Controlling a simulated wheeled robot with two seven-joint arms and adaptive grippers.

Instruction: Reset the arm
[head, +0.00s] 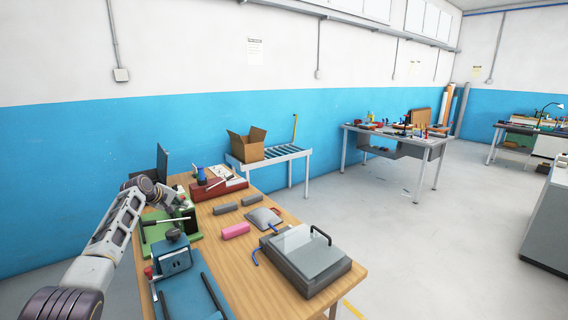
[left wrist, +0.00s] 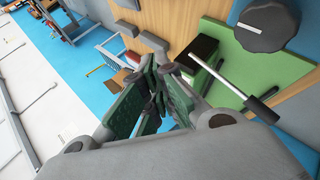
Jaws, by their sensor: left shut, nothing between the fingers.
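My left arm (head: 120,222) comes in from the left in the head view and reaches over the far left part of the wooden table (head: 262,205). Its gripper (head: 182,206) is above the green machine base (head: 160,230), near the black lever. In the left wrist view the left gripper (left wrist: 155,88) has its green-padded fingers together with nothing between them. The green base (left wrist: 240,70) and a black-handled lever (left wrist: 262,108) show beside it, to the right. I cannot tell whether the gripper touches them. My right gripper is not in view.
A red toolbox (head: 218,186) stands behind. A cardboard box (head: 247,145) sits on a roller stand. Open floor lies right.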

